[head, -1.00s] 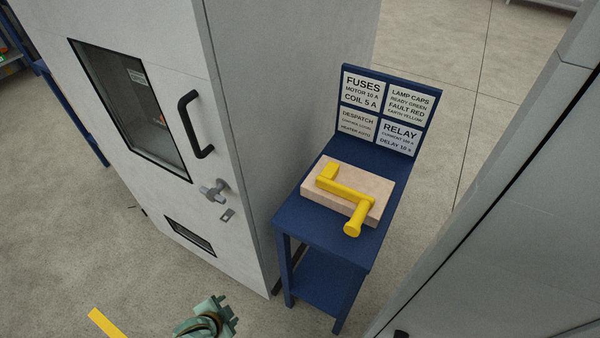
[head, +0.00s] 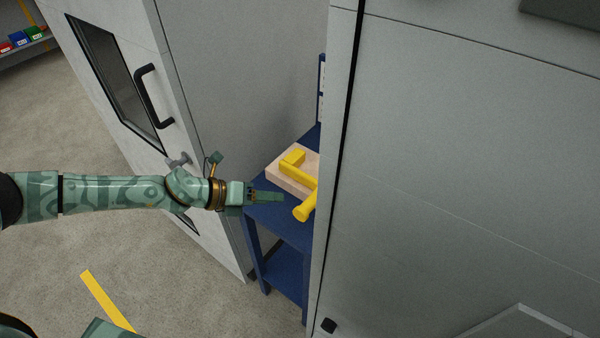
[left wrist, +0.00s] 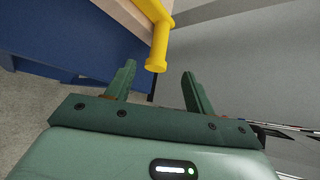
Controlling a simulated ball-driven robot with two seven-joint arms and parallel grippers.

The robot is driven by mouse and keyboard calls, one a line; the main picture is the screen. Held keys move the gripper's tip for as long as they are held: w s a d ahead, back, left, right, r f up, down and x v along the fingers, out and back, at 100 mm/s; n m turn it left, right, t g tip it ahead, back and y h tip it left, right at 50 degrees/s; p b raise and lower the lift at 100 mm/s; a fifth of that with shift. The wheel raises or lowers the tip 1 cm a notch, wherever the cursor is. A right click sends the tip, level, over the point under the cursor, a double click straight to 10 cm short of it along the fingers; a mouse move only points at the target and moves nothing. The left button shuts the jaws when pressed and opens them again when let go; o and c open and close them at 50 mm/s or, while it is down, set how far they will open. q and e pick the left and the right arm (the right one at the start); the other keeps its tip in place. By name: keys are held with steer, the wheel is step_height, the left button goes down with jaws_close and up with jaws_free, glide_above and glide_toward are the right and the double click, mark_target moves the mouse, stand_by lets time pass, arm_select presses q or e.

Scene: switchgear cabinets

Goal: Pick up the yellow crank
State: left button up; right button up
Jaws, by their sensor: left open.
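The yellow crank (head: 305,190) lies on a pale wooden block (head: 287,178) on the blue stand (head: 265,212). In the head view its right part is hidden behind the grey cabinet at right. My left gripper (head: 280,197) reaches in from the left, just short of the crank's handle end. In the left wrist view the crank's handle (left wrist: 159,48) points down toward the gap between my two open fingers (left wrist: 158,80); they are apart from it and empty. My right gripper is not seen for certain.
A large grey cabinet (head: 450,170) stands close on the right of the stand. A white cabinet (head: 120,60) with a black handle and a window stands on the left. The stand sits in the narrow gap between them. A yellow stripe (head: 105,298) marks the open floor.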

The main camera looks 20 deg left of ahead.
mark_target(308, 198)
arm_select(q)
steer(key=b+x, duration=0.1)
steer(key=x, duration=0.6)
steer(key=shift+w+d+f, duration=0.15)
steer(key=shift+d+f, duration=0.05)
steer(key=b+x, duration=0.2)
steer(key=x, duration=0.3)
steer(key=shift+w+f, duration=0.1)
steer(key=shift+w, duration=0.1)
steer(key=shift+s, duration=0.1)
steer(key=shift+r, duration=0.2)
jaws_close()
